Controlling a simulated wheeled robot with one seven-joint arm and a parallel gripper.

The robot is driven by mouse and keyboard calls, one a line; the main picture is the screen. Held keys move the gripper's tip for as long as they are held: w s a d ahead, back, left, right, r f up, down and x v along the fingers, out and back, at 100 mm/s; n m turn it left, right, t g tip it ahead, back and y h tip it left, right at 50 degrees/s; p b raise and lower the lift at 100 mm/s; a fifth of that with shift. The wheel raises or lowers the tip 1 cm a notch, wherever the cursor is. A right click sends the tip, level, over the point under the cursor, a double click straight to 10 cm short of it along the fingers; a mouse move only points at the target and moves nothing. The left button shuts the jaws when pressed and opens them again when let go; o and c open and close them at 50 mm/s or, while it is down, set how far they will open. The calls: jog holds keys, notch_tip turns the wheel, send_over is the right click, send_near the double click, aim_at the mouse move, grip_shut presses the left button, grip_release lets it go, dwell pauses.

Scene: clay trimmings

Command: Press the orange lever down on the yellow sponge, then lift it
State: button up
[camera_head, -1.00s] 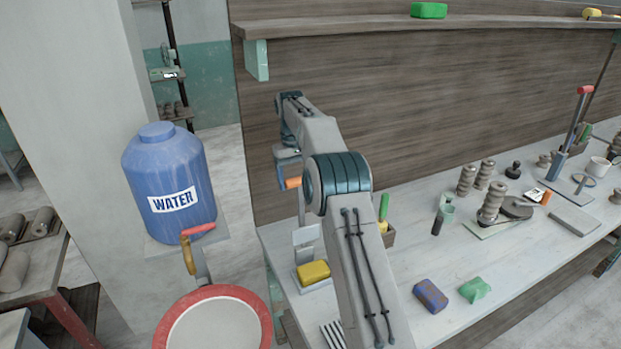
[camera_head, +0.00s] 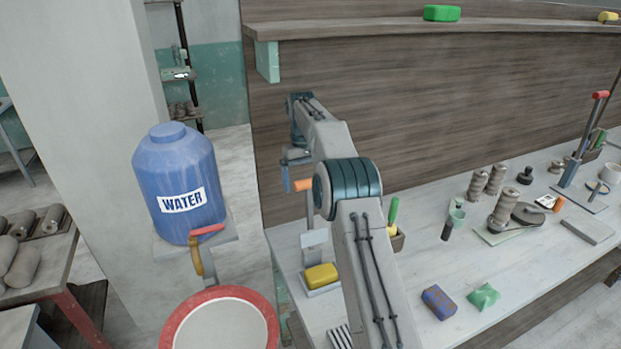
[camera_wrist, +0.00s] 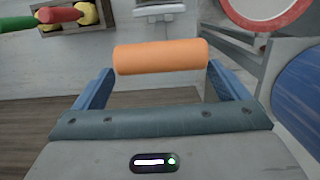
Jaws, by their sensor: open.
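The orange lever handle (camera_head: 302,185) stands raised above the yellow sponge (camera_head: 321,276), which sits on a light base at the table's left end. In the wrist view the orange handle (camera_wrist: 160,56) lies crosswise just ahead of my gripper (camera_wrist: 160,78). The two blue fingers are spread apart near either end of the handle. Whether they touch it I cannot tell. My gripper (camera_head: 297,160) also shows in the head view, partly hidden behind my arm, close above the handle. The yellow sponge is not clearly visible in the wrist view.
A blue water barrel (camera_head: 179,184) and a red-rimmed round basin (camera_head: 222,336) stand left of the table. A purple sponge (camera_head: 439,302) and a green one (camera_head: 484,297) lie to the right. A wooden panel (camera_head: 430,110) rises behind. The table front between is clear.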

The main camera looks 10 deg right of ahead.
jog(key=s+d+r+b, duration=0.3)
jog(key=s+d+r, duration=0.2)
jog(key=d+r, duration=0.5)
jog(key=shift+s+r, duration=0.35)
jog(key=shift+s, duration=0.05)
